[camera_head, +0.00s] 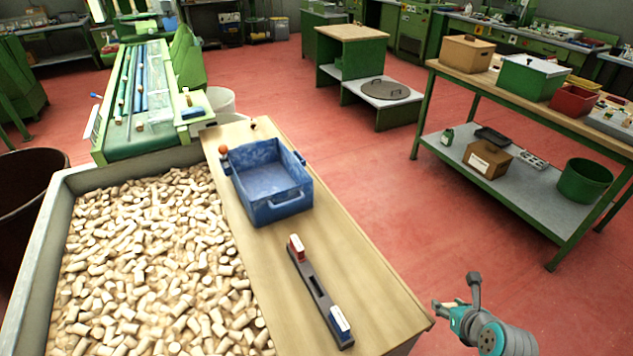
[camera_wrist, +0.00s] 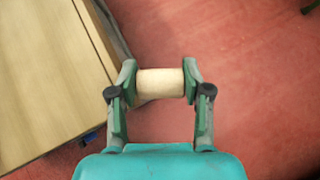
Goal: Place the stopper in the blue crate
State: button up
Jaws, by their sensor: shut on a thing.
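My gripper (camera_wrist: 160,86) is shut on a pale cork stopper (camera_wrist: 160,83), held crosswise between its two fingers in the wrist view. In the head view my gripper (camera_head: 455,303) is at the lower right, over the red floor, to the right of the wooden table. The stopper is too small to make out clearly there. The blue crate (camera_head: 282,210) stands on the far half of the table, open at the top. The part of its inside that shows looks empty. My gripper is apart from the crate, nearer and to its right.
The wooden table (camera_head: 370,290) bears a dark holder (camera_head: 318,290) with a red-and-white and a blue-and-white block. An orange ball (camera_head: 223,149) is by the crate's far left corner. A bin of many stoppers (camera_head: 150,260) adjoins the table's left side. Red floor (camera_head: 440,220) lies open at right.

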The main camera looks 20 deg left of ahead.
aim_at(262, 195)
jog(key=i+l+u, duration=0.75)
jog(key=l, duration=0.4)
jog(key=l+u, duration=0.35)
jog(key=l, duration=0.3)
jog(key=l+u, duration=0.3)
jog(key=l, duration=0.4)
